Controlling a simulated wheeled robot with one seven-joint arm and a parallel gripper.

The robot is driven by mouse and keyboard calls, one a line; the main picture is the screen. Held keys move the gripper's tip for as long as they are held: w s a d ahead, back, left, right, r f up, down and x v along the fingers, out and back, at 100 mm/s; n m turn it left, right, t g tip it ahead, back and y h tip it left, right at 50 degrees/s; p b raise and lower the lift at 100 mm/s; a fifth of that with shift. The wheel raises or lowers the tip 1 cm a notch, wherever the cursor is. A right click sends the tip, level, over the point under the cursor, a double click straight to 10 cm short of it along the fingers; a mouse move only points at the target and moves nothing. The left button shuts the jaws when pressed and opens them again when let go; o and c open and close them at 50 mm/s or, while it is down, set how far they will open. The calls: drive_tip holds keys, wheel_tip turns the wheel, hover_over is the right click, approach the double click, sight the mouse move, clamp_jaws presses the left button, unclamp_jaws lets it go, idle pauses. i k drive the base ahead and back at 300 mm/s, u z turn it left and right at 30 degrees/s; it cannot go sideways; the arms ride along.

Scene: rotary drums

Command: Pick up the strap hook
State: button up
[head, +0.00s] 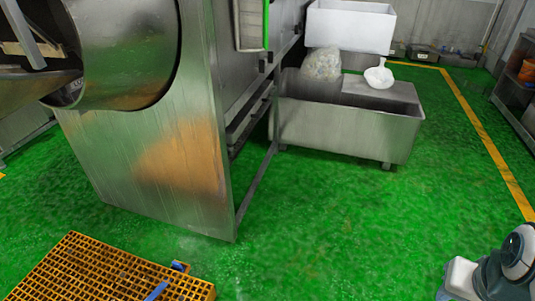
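I cannot make out a strap hook for certain. A thin blue object (157,290) lies on an orange grate (75,262) at the bottom left, cut off by the lower edge of the picture. A small blue piece (180,266) sits near the grate's right corner. I cannot tell whether either is the strap hook or whether they are joined. A white and dark part of what looks like my arm shows at the bottom right. My gripper is out of view, so what it holds is hidden.
A large steel drum machine (165,165) stands at the left. Behind it is a wheeled steel tub (340,132) with a filled clear bag (321,65) and a white scoop-like item (379,76). A shelf (515,85) stands far right. The green floor (345,220) between is clear.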

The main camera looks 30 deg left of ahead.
sight(177, 266)
drive_tip(key=i, duration=1.95)
drive_tip(key=u, duration=3.45)
drive_tip(key=i, duration=1.65)
